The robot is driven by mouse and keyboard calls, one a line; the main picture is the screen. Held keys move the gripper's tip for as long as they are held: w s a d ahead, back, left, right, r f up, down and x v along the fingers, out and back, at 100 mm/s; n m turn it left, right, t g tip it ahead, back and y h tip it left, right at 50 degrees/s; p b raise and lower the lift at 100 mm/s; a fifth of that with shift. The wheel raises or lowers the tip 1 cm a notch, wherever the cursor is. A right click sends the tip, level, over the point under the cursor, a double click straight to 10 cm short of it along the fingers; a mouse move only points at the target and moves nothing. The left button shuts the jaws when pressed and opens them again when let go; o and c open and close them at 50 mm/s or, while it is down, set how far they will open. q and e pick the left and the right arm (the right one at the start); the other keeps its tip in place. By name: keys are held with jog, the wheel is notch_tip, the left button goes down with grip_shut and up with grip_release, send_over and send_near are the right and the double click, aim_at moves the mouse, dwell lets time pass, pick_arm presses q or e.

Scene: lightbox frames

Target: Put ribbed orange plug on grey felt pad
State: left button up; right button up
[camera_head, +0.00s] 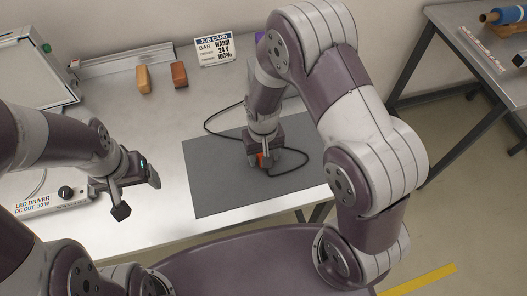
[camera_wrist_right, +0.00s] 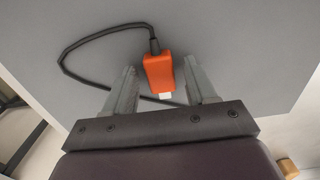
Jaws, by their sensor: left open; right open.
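The orange plug (camera_wrist_right: 158,74) with a black cable shows in the right wrist view, over the grey felt pad (camera_wrist_right: 225,40). It appears to lie on the pad, its light metal end toward my gripper. In the head view the plug (camera_head: 261,160) is mostly hidden by my right gripper (camera_head: 264,163), which points down over the pad (camera_head: 215,175). The right gripper (camera_wrist_right: 160,80) is open, one finger on each side of the plug, with gaps visible. My left gripper (camera_head: 138,196) is open and empty, left of the pad above the table.
A black cable (camera_head: 207,124) loops across the pad. An orange block (camera_head: 143,79) and a brown block (camera_head: 179,75) stand at the back, near the job card (camera_head: 214,50). An LED driver box (camera_head: 50,200) is at the left. Bare table lies left of the pad.

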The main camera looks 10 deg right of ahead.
notch_tip(320, 180, up, 12)
jog(key=s+d+r+t, duration=0.1)
jog(key=s+d, duration=0.6)
jog(key=shift+s+r+t, duration=0.15)
jog(key=shift+s+t, duration=0.05)
jog(key=shift+t, duration=0.2)
